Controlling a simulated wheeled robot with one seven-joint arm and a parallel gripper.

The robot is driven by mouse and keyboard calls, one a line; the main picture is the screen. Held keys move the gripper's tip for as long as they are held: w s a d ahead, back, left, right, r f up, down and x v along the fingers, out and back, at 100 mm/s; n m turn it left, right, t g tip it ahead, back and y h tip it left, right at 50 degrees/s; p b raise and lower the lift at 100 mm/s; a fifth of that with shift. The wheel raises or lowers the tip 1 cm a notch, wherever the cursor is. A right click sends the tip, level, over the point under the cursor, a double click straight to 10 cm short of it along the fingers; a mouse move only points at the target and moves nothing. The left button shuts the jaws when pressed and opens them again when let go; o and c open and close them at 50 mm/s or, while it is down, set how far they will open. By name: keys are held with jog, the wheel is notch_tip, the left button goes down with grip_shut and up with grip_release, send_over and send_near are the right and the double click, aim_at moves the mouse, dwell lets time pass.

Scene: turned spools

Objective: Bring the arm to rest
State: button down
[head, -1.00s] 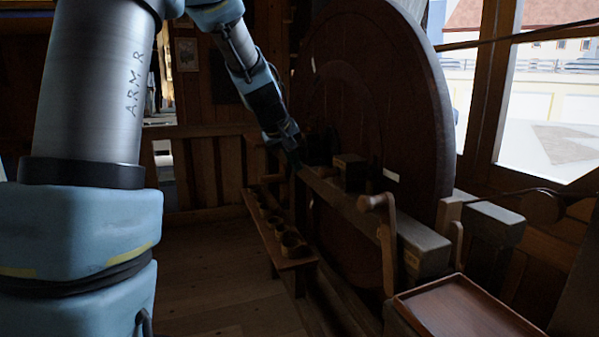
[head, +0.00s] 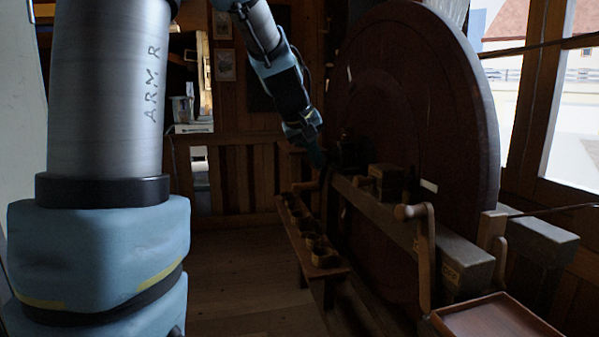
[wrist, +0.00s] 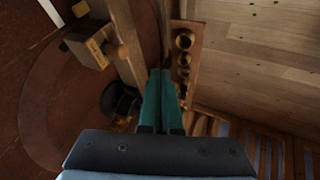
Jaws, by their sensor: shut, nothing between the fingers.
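My gripper (head: 316,158) hangs at the end of my arm, in the upper middle of the head view, in front of the big dark wheel. In the wrist view its two teal fingers (wrist: 161,90) lie side by side, shut, with nothing seen between them. The fingers point along a wooden beam, with a narrow bench beside them. I cannot tell how far the fingertips are from the beam.
The large round wheel (head: 425,130) stands at the right behind a beam with a wooden crank (head: 425,250). A low bench (head: 312,262) holds several small cups. A reddish tray (head: 495,318) sits at lower right. Open floor (head: 235,285) lies left of the bench.

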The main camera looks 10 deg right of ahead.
jog(key=s+a+f+m+g+y, duration=0.1)
jog(key=s+a+f+g+y, duration=0.2)
jog(key=s+a+f, duration=1.5)
jog(key=shift+s+a+f+g+y, duration=0.15)
jog(key=shift+a+f+g+y, duration=0.2)
jog(key=shift+a+y, duration=0.3)
